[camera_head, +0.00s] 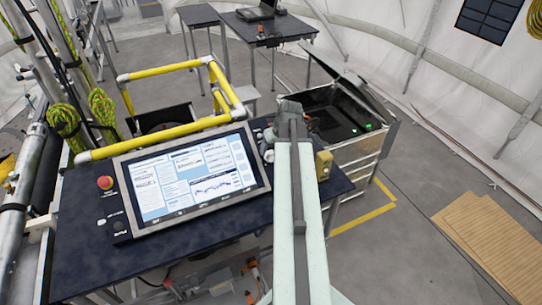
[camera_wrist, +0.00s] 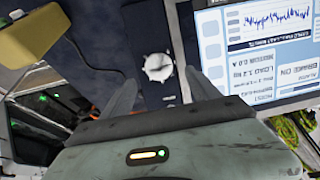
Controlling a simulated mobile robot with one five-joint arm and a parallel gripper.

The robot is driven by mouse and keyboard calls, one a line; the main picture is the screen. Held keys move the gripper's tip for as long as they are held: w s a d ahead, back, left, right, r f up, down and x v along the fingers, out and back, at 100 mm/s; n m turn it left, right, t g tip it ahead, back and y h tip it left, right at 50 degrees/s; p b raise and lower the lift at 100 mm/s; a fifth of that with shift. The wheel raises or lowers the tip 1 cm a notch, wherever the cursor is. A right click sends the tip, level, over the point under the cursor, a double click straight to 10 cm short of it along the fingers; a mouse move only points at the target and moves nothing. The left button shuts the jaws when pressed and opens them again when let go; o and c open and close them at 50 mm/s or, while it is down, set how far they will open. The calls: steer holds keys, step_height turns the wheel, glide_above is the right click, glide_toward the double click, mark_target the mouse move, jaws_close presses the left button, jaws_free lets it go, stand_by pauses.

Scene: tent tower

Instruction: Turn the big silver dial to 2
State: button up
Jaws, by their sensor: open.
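The big silver dial (camera_wrist: 158,67) shows in the wrist view as a round knob with a notched edge, on a dark panel strip beside the screen. Its number marks are too small to read. My gripper (camera_wrist: 160,80) is open, with one finger on each side of the dial. The fingers look apart from the dial, but I cannot tell how far above it they are. In the head view my arm covers most of the panel there, and the fingers are hidden.
A tilted touchscreen (camera_head: 192,178) stands on the dark table, left of my arm. A red button (camera_head: 105,182) is at its left. A yellow box (camera_head: 323,162) stands right of my arm. Yellow rails (camera_head: 150,142) run behind the screen. An open case (camera_head: 335,112) sits beyond.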

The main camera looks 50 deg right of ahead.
mark_target(271, 156)
steer(key=b+x, duration=0.5)
steer(key=x, duration=0.2)
steer(key=shift+s+d, duration=0.1)
steer(key=shift+r, duration=0.2)
steer(key=shift+c, duration=0.7)
steer(key=c, duration=1)
steer(key=shift+s+d, duration=0.1)
steer(key=shift+d, duration=0.05)
steer(key=shift+c, duration=1.1)
steer(key=shift+f+m+t+y+b, duration=0.1)
steer(key=shift+m+t+y+b, duration=0.25)
steer(key=shift+m, duration=1.75)
steer(key=shift+s+m+t+y+b, duration=0.1)
steer(key=shift+m+t+y+b, duration=0.25)
steer(key=shift+m, duration=1.55)
